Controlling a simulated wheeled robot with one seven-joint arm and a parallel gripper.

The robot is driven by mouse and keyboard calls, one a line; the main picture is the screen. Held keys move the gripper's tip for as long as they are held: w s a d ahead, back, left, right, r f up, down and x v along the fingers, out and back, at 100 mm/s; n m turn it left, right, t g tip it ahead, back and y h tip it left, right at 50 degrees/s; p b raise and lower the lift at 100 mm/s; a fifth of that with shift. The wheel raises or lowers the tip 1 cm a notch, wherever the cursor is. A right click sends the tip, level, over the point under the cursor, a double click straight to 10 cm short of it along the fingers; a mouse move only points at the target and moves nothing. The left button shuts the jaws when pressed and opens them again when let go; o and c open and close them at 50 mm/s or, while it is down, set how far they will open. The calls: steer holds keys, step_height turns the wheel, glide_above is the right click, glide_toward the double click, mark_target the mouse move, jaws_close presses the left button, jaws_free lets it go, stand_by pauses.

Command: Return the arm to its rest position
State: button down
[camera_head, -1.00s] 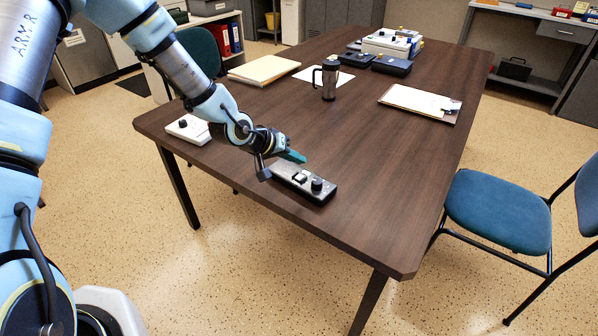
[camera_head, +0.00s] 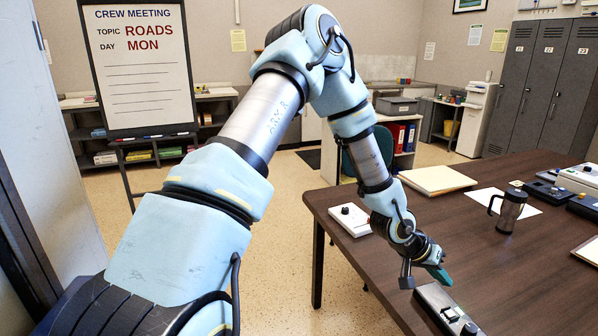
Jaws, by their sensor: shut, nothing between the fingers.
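My arm reaches from the lower left, bends at a high elbow and comes down over the near left part of the dark wooden table (camera_head: 395,262). My gripper (camera_head: 440,275) is at its lower end, shut and empty, with a teal fingertip showing. It is just above and beyond a black control box (camera_head: 436,302) at the table's near edge. I cannot tell whether it touches the box. A white box with a black knob (camera_head: 350,220) lies to the left of the gripper at the table's left edge.
A dark travel mug (camera_head: 509,210), a folder stack (camera_head: 437,180) and more boxes (camera_head: 584,178) stand on the table. A whiteboard on an easel (camera_head: 140,70) stands at the left. Grey lockers (camera_head: 535,85) line the back right. Floor between easel and table is open.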

steer(key=w+a+r+n+t+y, duration=0.1)
steer(key=w+a+r+y, duration=0.15)
steer(key=a, duration=0.65)
steer(key=w+a+r+n+t+y, duration=0.1)
steer(key=w+a+r, duration=0.25)
steer(key=a, duration=0.55)
steer(key=w+a+r+n+t+y, duration=0.15)
steer(key=w+a, duration=0.25)
steer(key=a, duration=0.5)
steer(key=s+a+r+n+g+y, duration=0.1)
steer(key=s+a+r, duration=0.3)
steer(key=a, duration=0.5)
steer(key=s+a+r+n+y, duration=0.2)
steer(key=s+a+r+n, duration=0.1)
steer(key=a, duration=0.6)
steer(key=shift+s+a+r+n+g, duration=0.15)
steer(key=shift+s+r+n+g, duration=0.2)
steer(key=shift+s+r+n, duration=0.1)
